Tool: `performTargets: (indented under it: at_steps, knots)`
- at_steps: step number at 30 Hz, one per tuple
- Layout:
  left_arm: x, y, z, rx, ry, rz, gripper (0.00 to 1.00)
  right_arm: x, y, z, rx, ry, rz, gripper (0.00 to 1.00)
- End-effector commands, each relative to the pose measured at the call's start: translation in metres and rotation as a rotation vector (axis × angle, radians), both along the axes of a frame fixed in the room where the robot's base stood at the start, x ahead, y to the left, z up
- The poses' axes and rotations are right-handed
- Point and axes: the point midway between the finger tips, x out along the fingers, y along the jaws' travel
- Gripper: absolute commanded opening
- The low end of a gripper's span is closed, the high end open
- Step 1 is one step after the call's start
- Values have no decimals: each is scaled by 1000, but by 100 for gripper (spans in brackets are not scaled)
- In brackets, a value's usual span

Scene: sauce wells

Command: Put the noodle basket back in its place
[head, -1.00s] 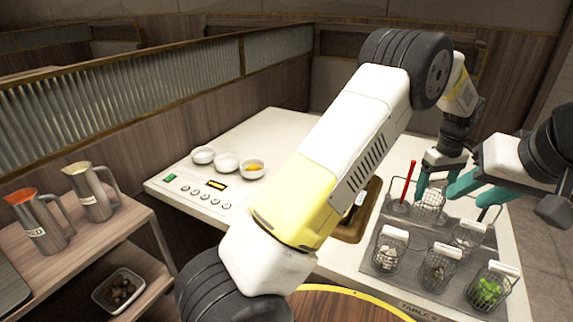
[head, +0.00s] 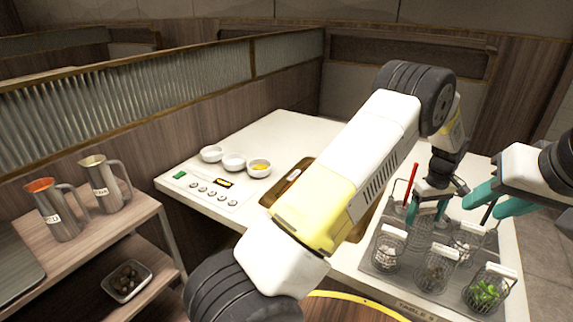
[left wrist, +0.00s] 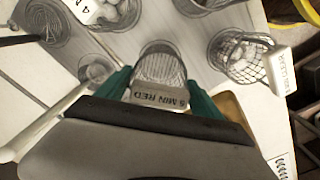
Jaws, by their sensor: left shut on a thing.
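My left gripper (head: 427,212) is shut on the noodle basket, a small wire mesh basket with a white tag. In the left wrist view the basket (left wrist: 160,66) sits between the teal fingers, its tag reading "5 MIN RED". In the head view the fingers and hand mostly hide it, low over the back row of the grey well tray (head: 400,283). I cannot tell whether it touches its well. My right gripper (head: 497,202) has its teal fingers apart, to the right of the left gripper, with no held thing visible.
Other tagged baskets stand close by: front left (head: 388,248), front middle (head: 436,268) and green-filled front right (head: 487,293). A red stick (head: 411,184) rises beside the left gripper. White bowls (head: 234,163) and metal jugs (head: 104,185) are far left. My left arm hides the counter's middle.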

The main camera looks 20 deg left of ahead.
Motion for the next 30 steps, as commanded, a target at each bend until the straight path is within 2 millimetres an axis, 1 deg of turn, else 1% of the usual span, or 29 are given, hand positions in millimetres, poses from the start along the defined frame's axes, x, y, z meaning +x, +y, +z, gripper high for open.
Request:
performTargets:
  at_steps: [30]
  knots:
    - [1,1,-10,0,-1,-1,28,0,0,0,0,0,0,36]
